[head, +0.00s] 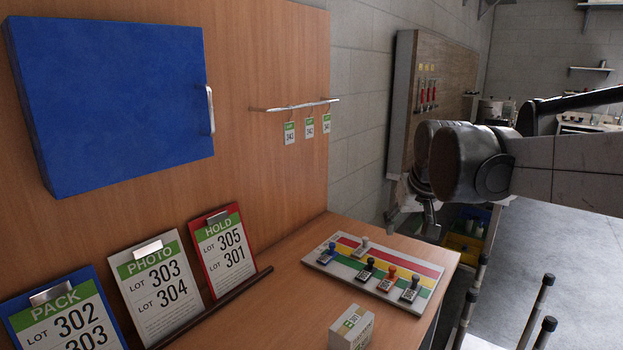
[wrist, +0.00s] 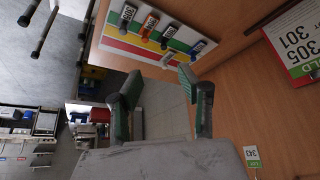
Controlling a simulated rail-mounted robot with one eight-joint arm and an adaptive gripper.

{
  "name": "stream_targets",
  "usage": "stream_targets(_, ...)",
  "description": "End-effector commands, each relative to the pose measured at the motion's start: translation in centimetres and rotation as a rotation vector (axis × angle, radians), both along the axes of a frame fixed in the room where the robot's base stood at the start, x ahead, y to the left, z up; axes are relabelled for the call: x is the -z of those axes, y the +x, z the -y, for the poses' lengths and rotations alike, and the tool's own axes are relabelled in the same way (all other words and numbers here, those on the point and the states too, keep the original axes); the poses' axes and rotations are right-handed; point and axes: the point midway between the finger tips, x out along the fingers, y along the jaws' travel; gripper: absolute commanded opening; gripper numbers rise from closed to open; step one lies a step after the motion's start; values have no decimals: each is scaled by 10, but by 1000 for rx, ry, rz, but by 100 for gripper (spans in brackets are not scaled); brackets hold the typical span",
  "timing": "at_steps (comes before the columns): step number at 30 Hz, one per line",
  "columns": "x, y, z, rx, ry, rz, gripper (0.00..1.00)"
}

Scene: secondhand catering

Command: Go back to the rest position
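My arm (head: 575,165) reaches in from the right in the head view, held above the floor beside the table's right end. My gripper (head: 428,215) hangs under the wrist and is mostly hidden there. In the wrist view my gripper (wrist: 160,84) shows two green-padded fingers spread apart, with nothing between them. The fingers appear clear of the stamp board (head: 385,296), which lies beyond them in the wrist view (wrist: 118,44).
Several stamps stand on the striped board. A white box (head: 351,329) sits on the wooden table (head: 300,318). PACK, PHOTO and HOLD clipboards (head: 222,255) lean at the back panel. A blue cabinet (head: 110,90) and a tag rail (head: 293,107) are above. Dark-topped posts (head: 540,310) stand at right.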

Motion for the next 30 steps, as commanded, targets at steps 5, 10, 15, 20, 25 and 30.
stream_targets(5, 6, -61, 0, 13, 2, 22, 37)
stream_targets(10, 19, -114, 0, 25, 4, 42, 37)
stream_targets(15, 39, -165, 1, 37, 7, 64, 37)
stream_targets(20, 64, -208, 2, 47, 9, 83, 37)
stream_targets(25, 87, -239, 2, 55, 10, 99, 37)
stream_targets(30, 98, -252, 2, 59, 12, 106, 37)
